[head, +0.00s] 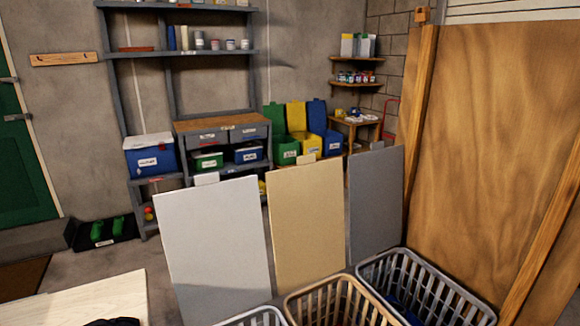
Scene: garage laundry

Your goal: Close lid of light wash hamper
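Three slatted laundry hampers stand in a row at the bottom of the head view, each with a flat lid raised upright behind it. The left hamper (255,318) is pale, and its white lid (215,250) stands open with a small tab on its top edge; it looks like the light wash hamper, though I see no readable label. The middle hamper (340,299) is tan with an open tan lid (307,225). The right hamper (425,282) is grey with an open dark grey lid (376,205) and dark blue contents. My gripper is not in view.
A pale wooden surface (85,300) with a dark item (112,322) is at bottom left. A large wooden panel (490,150) stands close on the right. Behind the lids are a shelf workbench (222,125) and coloured bins (298,117). Some floor shows left of the white lid.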

